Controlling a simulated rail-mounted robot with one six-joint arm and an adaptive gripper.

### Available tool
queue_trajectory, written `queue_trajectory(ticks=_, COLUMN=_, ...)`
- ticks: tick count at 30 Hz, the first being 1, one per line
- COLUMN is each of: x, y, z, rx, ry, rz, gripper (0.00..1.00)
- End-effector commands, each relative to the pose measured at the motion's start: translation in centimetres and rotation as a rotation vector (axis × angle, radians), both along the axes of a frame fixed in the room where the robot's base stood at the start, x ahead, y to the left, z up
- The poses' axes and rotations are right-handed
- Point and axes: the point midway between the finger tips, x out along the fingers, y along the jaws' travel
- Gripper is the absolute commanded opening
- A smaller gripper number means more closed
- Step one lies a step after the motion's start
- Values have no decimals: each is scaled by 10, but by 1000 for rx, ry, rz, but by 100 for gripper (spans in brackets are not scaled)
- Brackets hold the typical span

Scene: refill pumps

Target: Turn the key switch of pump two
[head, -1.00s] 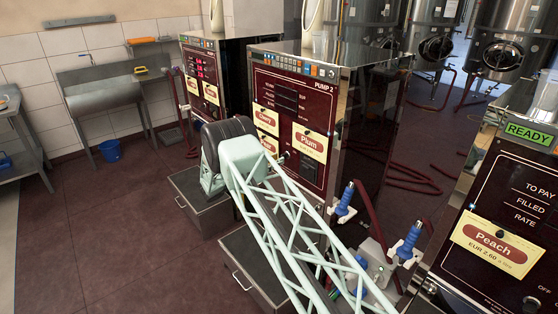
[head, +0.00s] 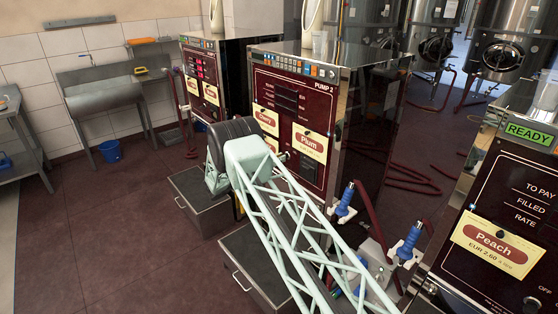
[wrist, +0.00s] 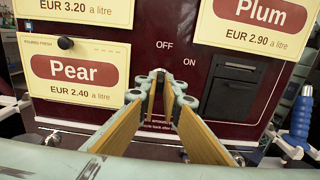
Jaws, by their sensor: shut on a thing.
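Pump two (head: 285,80) is a dark red panel in a shiny steel case, marked PUMP 2 in the head view. Its lower front (wrist: 120,30) fills the wrist view. My gripper (wrist: 160,82) reaches this panel just below the printed words OFF and ON. Its fingertips are closed together on the key of the key switch. The key and switch are almost wholly hidden between the fingertips, so the key's angle cannot be told. In the head view my arm covers the gripper and the lower part of the panel.
Pear (wrist: 80,75) and Plum (wrist: 255,22) price cards flank the switch, with a dark recess (wrist: 232,88) to its right. A blue-handled nozzle (wrist: 300,118) stands at the right. Another pump with a Peach card (head: 495,245) is near my arm's right.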

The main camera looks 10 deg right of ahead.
Motion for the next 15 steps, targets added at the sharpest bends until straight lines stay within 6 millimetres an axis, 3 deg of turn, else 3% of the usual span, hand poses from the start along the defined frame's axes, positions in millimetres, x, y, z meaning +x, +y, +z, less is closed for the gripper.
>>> queue_trajectory(ticks=15, x=0, y=0, z=-2, rx=51, ry=-89, rz=-1, gripper=0)
